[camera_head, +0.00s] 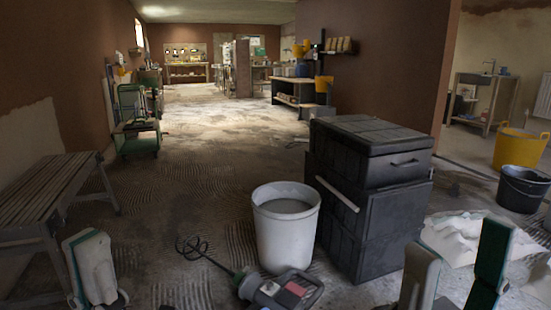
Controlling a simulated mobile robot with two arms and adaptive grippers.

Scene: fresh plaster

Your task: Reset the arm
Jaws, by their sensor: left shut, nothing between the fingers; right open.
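My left gripper (88,243) shows at the bottom left, its white and green fingers shut together and empty. It is in front of the wooden bench and stands apart from other things. My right gripper (459,240) shows at the bottom right. Its white finger and dark green finger stand wide apart, with nothing held between them. It is in front of the black tool boxes and the white heap. Most of both arms is out of view.
A white bucket (286,240) stands mid-floor, with a mixer (285,290) lying before it. Black stacked boxes (385,215) stand to its right. A slatted bench (45,190) is at left, a green cart (137,140) behind. Yellow (518,150) and black (522,190) buckets stand right.

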